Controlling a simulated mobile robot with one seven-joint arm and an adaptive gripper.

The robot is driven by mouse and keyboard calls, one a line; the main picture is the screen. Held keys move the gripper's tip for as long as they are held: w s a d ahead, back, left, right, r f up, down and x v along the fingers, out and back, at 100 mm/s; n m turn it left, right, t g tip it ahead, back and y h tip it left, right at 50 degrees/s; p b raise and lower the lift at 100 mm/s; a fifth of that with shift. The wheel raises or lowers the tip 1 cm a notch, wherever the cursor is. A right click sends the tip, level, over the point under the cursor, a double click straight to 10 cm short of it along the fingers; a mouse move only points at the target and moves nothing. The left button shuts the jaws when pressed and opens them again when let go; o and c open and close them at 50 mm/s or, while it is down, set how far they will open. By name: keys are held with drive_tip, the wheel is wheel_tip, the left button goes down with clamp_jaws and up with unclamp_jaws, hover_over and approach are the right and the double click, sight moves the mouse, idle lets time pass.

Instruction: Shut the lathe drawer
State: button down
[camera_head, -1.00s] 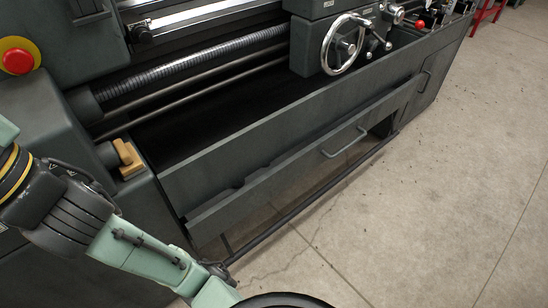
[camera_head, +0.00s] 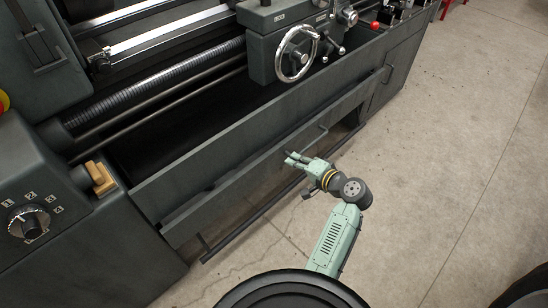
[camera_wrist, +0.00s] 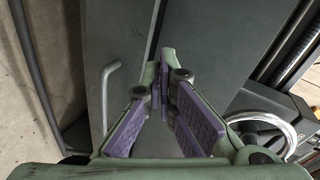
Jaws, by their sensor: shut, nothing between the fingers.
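The lathe drawer (camera_head: 205,213) is the long dark grey front low on the lathe, with a bar handle (camera_head: 318,139). A dark gap runs along its top edge, and it appears to stand out a little from the panel above. In the wrist view the drawer front (camera_wrist: 117,35) is upright in the picture, with its handle (camera_wrist: 106,90) left of the fingers. My gripper (camera_head: 288,157) is at the drawer front, just left of the handle in the head view. Its purple-padded fingers (camera_wrist: 164,85) are shut and empty. I cannot tell whether the tips touch the drawer.
The lathe's handwheel (camera_head: 296,54) and carriage are above the drawer. A control box with a dial (camera_head: 30,221) stands at the left. A low rail (camera_head: 238,232) runs under the drawer. The concrete floor (camera_head: 455,160) to the right is clear.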

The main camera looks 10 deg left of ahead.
drive_tip(key=s+d+f+m+y, duration=0.1)
drive_tip(key=s+d+f+m, duration=0.1)
drive_tip(key=s+d+f, duration=0.15)
drive_tip(key=p, duration=0.3)
approach(266, 156)
drive_tip(key=shift+g, duration=0.3)
drive_tip(key=x, duration=0.2)
drive_tip(key=f+x, duration=0.1)
drive_tip(key=x, duration=0.3)
drive_tip(key=shift+w+d+f, duration=0.15)
drive_tip(key=shift+d+f, duration=0.05)
drive_tip(key=shift+f, duration=0.05)
drive_tip(key=shift+a, duration=0.1)
drive_tip(key=w+a, duration=0.1)
drive_tip(key=w+a+b, duration=0.1)
drive_tip(key=a, duration=0.1)
drive_tip(key=shift+w+a+b, duration=0.3)
drive_tip(key=shift+w, duration=0.05)
drive_tip(key=shift+r, duration=0.1)
